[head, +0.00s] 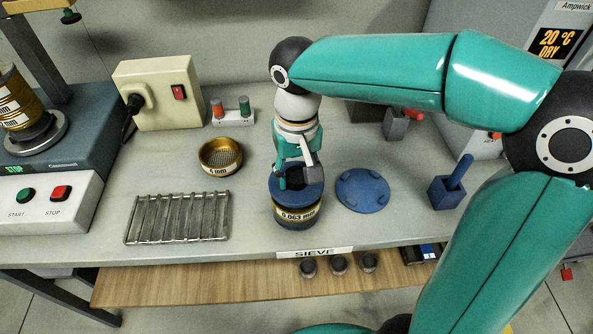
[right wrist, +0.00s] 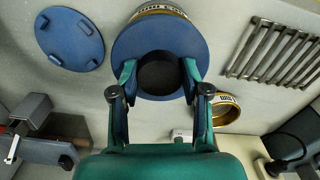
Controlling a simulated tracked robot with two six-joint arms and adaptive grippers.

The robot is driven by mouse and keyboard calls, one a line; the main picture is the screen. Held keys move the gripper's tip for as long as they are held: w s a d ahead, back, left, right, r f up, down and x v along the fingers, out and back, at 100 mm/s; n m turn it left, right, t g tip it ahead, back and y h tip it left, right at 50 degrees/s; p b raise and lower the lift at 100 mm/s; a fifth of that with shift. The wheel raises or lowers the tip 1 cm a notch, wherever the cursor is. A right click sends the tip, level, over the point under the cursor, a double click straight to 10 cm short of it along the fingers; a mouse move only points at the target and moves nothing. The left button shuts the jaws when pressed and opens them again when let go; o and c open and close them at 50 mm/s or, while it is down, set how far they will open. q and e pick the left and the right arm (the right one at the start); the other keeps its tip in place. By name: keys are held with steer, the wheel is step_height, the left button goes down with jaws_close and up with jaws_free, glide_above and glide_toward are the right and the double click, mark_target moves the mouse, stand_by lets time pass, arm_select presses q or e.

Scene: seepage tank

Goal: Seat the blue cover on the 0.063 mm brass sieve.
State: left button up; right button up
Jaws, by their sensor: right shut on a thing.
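The 0.063 mm brass sieve (head: 297,213) stands upright near the bench's front edge, its label facing forward. A blue round cover (head: 313,192) with a dark central knob is directly above it, hiding the sieve's mouth. My right gripper (head: 296,178) points down and is shut on the cover's knob. In the right wrist view the gripper (right wrist: 158,80) has one finger each side of the knob, and the blue cover (right wrist: 158,40) overlaps most of the sieve (right wrist: 160,10). I cannot tell whether cover and rim touch all round. My left gripper is out of view.
A blue disc with lugs (head: 362,190) lies just right of the sieve. A smaller brass sieve (head: 220,157) stands back left, and a metal rack (head: 178,218) lies left. A blue holder (head: 446,192) stands right. Bare bench (head: 255,205) separates rack and sieve.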

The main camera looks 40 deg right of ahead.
mark_target(296, 175)
steer(key=shift+f+b, duration=0.85)
steer(key=shift+f, duration=0.2)
steer(key=o, duration=1.4)
steer(key=shift+r, duration=0.1)
step_height(296, 175, up, 12)
steer(key=shift+f, duration=0.1)
